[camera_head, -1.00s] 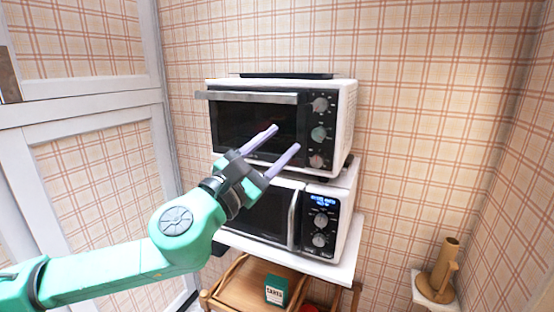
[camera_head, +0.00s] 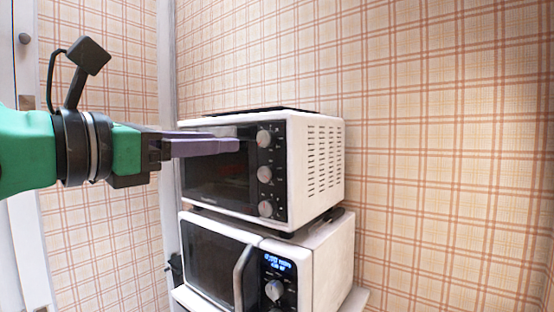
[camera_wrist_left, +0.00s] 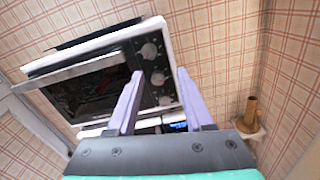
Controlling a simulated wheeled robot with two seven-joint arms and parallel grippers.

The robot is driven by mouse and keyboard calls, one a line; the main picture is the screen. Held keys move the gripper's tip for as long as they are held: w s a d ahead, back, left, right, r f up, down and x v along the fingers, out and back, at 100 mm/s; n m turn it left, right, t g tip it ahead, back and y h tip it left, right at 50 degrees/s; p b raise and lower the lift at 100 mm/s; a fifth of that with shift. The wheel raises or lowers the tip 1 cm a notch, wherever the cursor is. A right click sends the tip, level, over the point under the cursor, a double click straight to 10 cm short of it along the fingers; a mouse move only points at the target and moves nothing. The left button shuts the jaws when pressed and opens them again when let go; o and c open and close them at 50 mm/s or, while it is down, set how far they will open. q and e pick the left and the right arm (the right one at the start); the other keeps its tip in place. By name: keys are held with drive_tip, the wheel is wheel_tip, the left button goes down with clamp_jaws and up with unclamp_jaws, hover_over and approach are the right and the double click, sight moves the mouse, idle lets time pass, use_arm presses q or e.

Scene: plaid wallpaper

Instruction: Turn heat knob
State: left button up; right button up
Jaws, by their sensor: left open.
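The white toaster oven (camera_head: 316,165) has a dark front panel with three round knobs in a column: top (camera_head: 264,138), middle (camera_head: 264,174) and bottom (camera_head: 265,209). I cannot read which knob is the heat one. My left gripper (camera_head: 238,147) comes in from the left with purple fingers in front of the oven's upper door, tips just left of the top knob. In the left wrist view the gripper (camera_wrist_left: 161,73) is open and empty, its fingertips spread on either side of the knob column, around the height of the middle knob (camera_wrist_left: 157,79). Contact cannot be seen. My right gripper is not in view.
A white microwave (camera_head: 325,265) with a lit blue display stands under the oven on a white shelf (camera_head: 355,300). A dark tray (camera_head: 265,110) lies on top of the oven. The space right of the oven is clear.

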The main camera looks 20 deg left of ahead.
use_arm(q)
drive_tip(key=a+p, duration=0.1)
drive_tip(key=a, duration=0.1)
drive_tip(key=p, duration=0.3)
approach(263, 138)
drive_tip(key=w, duration=0.2)
drive_tip(key=shift+n, duration=0.3)
drive_tip(key=p+x, duration=0.1)
drive_tip(key=x, duration=0.2)
drive_tip(key=d+p+x, duration=0.1)
drive_tip(key=x, duration=0.2)
drive_tip(key=shift+d+r, duration=0.1)
drive_tip(key=shift+w, duration=0.2)
drive_tip(key=shift+a, duration=0.25)
drive_tip(key=shift+d, duration=0.2)
clamp_jaws()
drive_tip(key=shift+f, duration=0.25)
drive_tip(key=shift+b, duration=0.4)
unclamp_jaws()
drive_tip(key=shift+r, duration=0.1)
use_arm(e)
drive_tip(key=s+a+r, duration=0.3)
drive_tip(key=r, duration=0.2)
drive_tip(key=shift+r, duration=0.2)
